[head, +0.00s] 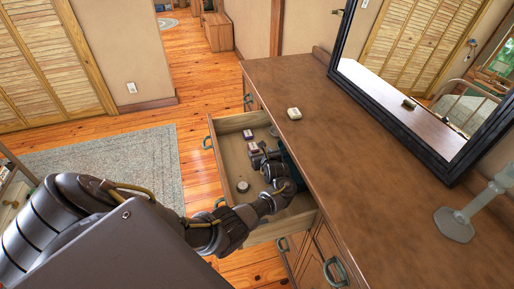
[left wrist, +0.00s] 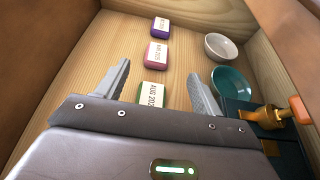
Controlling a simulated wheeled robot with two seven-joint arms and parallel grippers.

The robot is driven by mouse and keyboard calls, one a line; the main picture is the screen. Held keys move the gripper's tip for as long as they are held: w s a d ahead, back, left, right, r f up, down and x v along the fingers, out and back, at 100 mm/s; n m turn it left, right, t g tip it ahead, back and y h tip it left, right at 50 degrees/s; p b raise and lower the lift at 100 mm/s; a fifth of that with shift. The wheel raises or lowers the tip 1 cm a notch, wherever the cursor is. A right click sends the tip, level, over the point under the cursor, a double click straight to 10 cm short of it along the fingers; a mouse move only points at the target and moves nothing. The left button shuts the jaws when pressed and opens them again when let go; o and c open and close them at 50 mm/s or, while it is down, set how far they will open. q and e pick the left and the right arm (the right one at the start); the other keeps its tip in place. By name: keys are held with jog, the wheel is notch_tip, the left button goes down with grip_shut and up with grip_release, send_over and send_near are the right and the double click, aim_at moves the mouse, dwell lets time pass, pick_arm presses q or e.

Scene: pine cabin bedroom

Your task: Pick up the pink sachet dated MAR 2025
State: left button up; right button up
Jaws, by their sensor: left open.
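A pink sachet (left wrist: 155,54) with a white label lies in the open drawer; its print is too small to read surely. It also shows in the head view (head: 253,147), close to my gripper. A purple sachet (left wrist: 161,27) lies beyond it. A green sachet (left wrist: 153,90), its label starting AUG 202, lies nearer, partly hidden by my gripper body. My left gripper (left wrist: 157,73) is open and empty over the drawer, its fingers pointing toward the pink sachet, which shows between and just beyond the tips. My right gripper is not in view.
The drawer (head: 229,124) has wooden walls around the sachets. A white bowl (left wrist: 221,46), a teal bowl (left wrist: 232,84) and a dark teal box with a brass fitting (left wrist: 268,117) sit to the right. A cream item (head: 294,113) lies on the dresser top (head: 390,190).

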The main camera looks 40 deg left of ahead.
aim_at(257, 149)
pick_arm(q)
jog(key=b+x, duration=0.2)
jog(key=x, duration=0.3)
jog(key=shift+s+f, duration=0.1)
jog(key=shift+f, duration=0.05)
jog(key=shift+w+a+f, duration=0.1)
jog(key=shift+w+a, duration=0.15)
jog(key=shift+a, duration=0.05)
